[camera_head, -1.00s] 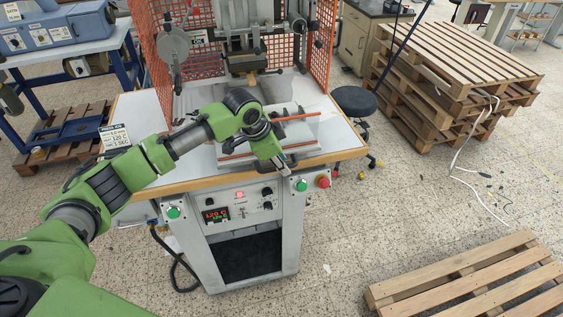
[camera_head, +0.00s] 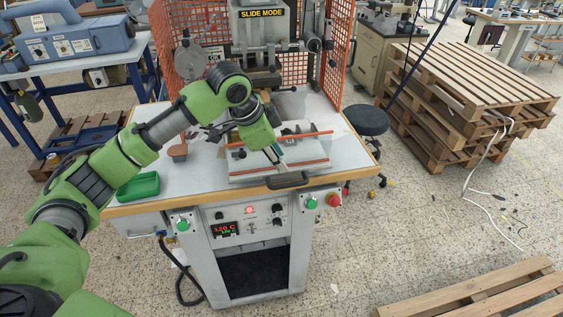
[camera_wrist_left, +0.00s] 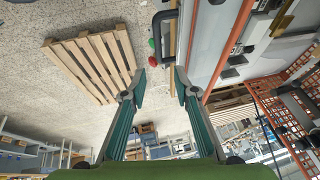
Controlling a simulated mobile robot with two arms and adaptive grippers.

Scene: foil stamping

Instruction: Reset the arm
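My left arm is green and grey and reaches in from the left in the head view, over the stamping machine's worktop (camera_head: 200,184). My left gripper (camera_head: 274,153) points down over the sliding plate (camera_head: 255,173) of the machine, behind its black handle (camera_head: 288,181). In the wrist view the two fingers of the left gripper (camera_wrist_left: 157,84) stand apart with nothing between them. The handle (camera_wrist_left: 164,36) shows just beyond them. Whether the gripper touches the plate cannot be told. My right gripper is in neither view.
A green tray (camera_head: 138,187) lies at the worktop's left. An orange mesh guard (camera_head: 340,48) surrounds the press. The control panel (camera_head: 250,220) has green buttons and a red one. A black stool (camera_head: 367,120) and stacked pallets (camera_head: 455,90) stand right.

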